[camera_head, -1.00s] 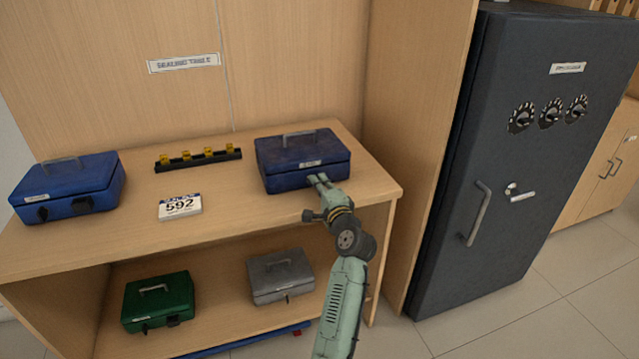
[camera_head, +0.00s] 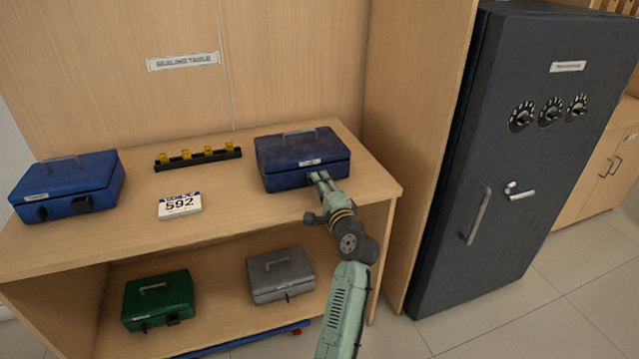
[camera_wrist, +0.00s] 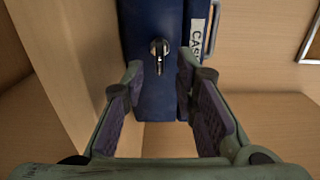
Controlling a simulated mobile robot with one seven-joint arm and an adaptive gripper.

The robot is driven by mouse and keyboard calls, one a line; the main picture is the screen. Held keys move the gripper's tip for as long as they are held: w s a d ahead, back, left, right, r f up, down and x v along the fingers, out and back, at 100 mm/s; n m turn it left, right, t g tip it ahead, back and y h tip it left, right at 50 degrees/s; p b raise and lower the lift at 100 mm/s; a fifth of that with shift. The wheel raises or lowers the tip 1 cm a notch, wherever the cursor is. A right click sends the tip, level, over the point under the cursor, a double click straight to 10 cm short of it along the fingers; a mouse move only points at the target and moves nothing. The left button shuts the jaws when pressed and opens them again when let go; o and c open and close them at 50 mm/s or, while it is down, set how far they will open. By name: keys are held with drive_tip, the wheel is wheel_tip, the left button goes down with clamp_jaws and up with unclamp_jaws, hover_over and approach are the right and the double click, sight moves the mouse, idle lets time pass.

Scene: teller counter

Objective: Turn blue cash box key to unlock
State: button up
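A blue cash box (camera_head: 302,158) with a handle on its lid stands on the right part of the tabletop. It also fills the top of the wrist view (camera_wrist: 150,100), turned on its side, with a white label. Its key (camera_wrist: 160,65) sits in a round lock (camera_wrist: 160,46) on the front face. My gripper (camera_head: 319,178) is at the front of this box. In the wrist view my gripper (camera_wrist: 159,72) is open, one finger on either side of the key, with gaps between. The key is hidden in the head view.
A second blue cash box (camera_head: 68,188) stands at the left of the table (camera_head: 240,205). A black strip with yellow pieces (camera_head: 198,158) and a 592 card (camera_head: 180,206) lie between. Green (camera_head: 158,300) and grey (camera_head: 280,274) boxes are below. A dark safe (camera_head: 520,150) stands right.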

drive_tip(key=v, duration=1)
drive_tip(key=shift+s, duration=0.3)
drive_tip(key=shift+d, duration=0.1)
